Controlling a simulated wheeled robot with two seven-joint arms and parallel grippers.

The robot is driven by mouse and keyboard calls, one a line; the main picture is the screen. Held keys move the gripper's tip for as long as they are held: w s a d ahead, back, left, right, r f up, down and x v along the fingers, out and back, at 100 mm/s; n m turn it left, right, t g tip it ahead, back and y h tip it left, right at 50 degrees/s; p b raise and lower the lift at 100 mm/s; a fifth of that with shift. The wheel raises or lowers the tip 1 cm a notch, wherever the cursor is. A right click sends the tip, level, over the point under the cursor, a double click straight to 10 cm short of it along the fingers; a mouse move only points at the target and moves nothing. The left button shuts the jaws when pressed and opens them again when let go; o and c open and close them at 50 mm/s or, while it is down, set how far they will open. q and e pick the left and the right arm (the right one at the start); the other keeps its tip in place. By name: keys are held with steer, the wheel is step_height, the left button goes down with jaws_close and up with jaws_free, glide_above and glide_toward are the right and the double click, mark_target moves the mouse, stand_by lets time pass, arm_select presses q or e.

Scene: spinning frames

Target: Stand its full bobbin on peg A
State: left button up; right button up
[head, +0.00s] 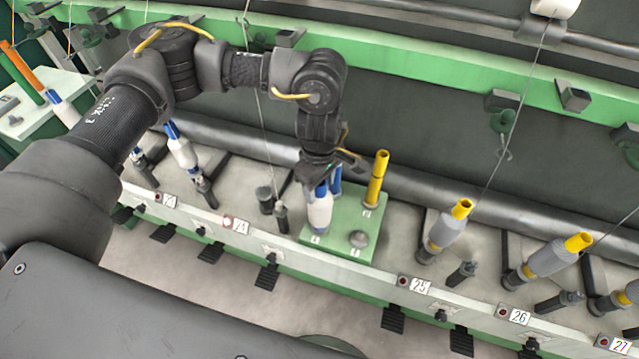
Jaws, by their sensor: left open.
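A full bobbin (320,212), white yarn on a blue tube, stands upright at the front left of a green peg block (337,240). The block's small labels are too small to read, so I cannot tell which peg is A. My left gripper (322,178) is open, pointing down at the bobbin's blue top; whether it touches is hidden. A bare blue tube (336,180) stands behind, partly hidden by the gripper. A bare yellow tube (376,180) stands at the block's back right. A short peg (358,238) at the front right is empty. My right gripper is not in view.
An empty dark spindle (281,216) is left of the block. Grey-yarn bobbins on yellow tubes (445,230) (548,262) lean on the right; a white-and-blue bobbin (182,152) leans on the left. A numbered rail (380,268) runs in front, with threads hanging from above.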

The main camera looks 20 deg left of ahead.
arm_select(q)
step_height(320, 180, up, 10)
steer(key=shift+f+b, duration=0.2)
steer(key=shift+b, duration=0.6)
steer(key=shift+r, duration=0.6)
